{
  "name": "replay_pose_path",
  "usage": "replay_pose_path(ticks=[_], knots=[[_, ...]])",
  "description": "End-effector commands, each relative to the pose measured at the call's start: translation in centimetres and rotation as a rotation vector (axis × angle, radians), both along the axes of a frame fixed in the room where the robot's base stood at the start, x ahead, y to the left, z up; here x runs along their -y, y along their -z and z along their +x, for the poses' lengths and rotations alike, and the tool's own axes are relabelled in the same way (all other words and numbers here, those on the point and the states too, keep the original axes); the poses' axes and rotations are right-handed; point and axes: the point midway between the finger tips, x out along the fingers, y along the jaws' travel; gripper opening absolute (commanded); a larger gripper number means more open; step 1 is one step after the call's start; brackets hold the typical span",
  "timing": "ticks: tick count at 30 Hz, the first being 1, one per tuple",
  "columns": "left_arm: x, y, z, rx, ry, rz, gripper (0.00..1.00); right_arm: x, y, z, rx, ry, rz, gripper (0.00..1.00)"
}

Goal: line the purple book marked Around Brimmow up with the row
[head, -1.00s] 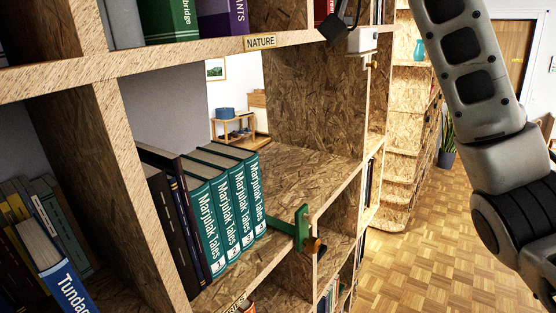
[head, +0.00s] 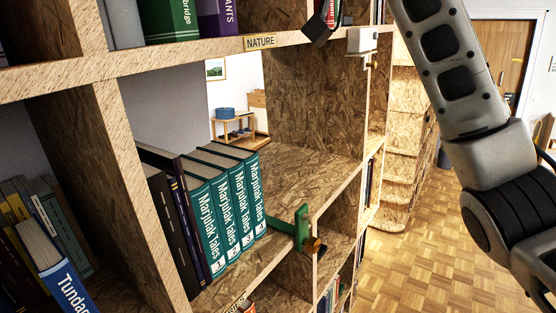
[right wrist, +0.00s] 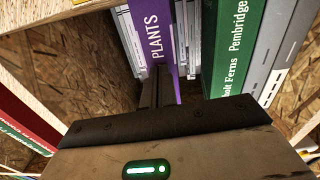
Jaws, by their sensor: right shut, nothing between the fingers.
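The purple book (head: 217,17) stands on the upper shelf in the head view, cut by the top edge, right of a green book (head: 172,17). Its spine reads "PLANTS" in the right wrist view (right wrist: 161,35); the words Around Brimmow are not visible. The green book there (right wrist: 232,55) stands to its right. My right gripper (right wrist: 157,92) is shut and empty, its dark fingertips close by the purple spine; I cannot tell whether they touch. In the head view only a dark part near the top edge seems to belong to it. My left gripper is not in view.
The NATURE-labelled shelf edge (head: 260,42) runs below the upper books. A white box (head: 362,40) is fixed at the upright. Lower, Marjulak Tales volumes (head: 230,213) stand beside a green bookend (head: 290,228). Grey books (right wrist: 285,50) flank the green book.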

Motion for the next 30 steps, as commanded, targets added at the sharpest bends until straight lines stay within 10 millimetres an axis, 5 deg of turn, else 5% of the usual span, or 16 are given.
replay_pose_path(ticks=[22, 30], knots=[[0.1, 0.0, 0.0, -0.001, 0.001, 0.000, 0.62, -1.3, 0.1, 0.9, -0.001, 0.000, -0.002, 0.00], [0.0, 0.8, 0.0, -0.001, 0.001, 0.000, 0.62, 0.1, 0.2, 0.1, 0.002, 0.002, -0.001, 0.00]])
